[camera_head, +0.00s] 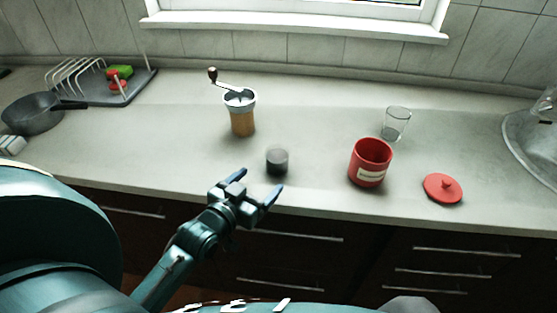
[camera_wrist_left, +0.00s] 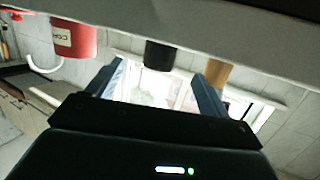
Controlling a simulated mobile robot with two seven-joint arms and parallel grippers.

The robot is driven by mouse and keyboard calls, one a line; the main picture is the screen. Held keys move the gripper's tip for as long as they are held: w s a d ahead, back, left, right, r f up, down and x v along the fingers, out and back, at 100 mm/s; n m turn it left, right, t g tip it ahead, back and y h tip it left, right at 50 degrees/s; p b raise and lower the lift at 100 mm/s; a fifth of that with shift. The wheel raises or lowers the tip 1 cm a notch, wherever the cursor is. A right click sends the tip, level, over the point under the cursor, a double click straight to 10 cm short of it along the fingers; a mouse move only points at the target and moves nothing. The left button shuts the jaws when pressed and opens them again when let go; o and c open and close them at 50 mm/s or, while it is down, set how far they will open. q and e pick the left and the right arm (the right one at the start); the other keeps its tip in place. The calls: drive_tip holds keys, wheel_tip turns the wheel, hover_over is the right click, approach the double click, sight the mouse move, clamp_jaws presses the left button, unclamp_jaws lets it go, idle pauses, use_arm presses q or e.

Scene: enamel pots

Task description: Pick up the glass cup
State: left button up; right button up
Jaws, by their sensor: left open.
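The clear glass cup (camera_head: 396,123) stands upright on the counter at the right, just behind the red pot (camera_head: 370,163). My left gripper (camera_head: 257,183) is open and empty at the counter's front edge, well to the left of the cup and nearer to me. In the left wrist view, the two fingers of the left gripper (camera_wrist_left: 160,80) are spread with nothing between them. I cannot make out the glass cup in that view. My right gripper does not show.
A small dark jar (camera_head: 277,161) stands just beyond my left gripper, with a coffee grinder (camera_head: 242,119) behind it. A red lid (camera_head: 443,188) lies right of the pot. A pan (camera_head: 33,113) and dish rack (camera_head: 127,88) are at left, a sink (camera_head: 533,140) at right.

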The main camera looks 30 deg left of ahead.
sight(271, 169)
use_arm(q)
drive_tip(key=x, duration=0.8)
drive_tip(key=shift+w+r+p, duration=0.1)
drive_tip(key=shift+p, duration=0.2)
drive_tip(key=c, duration=1.1)
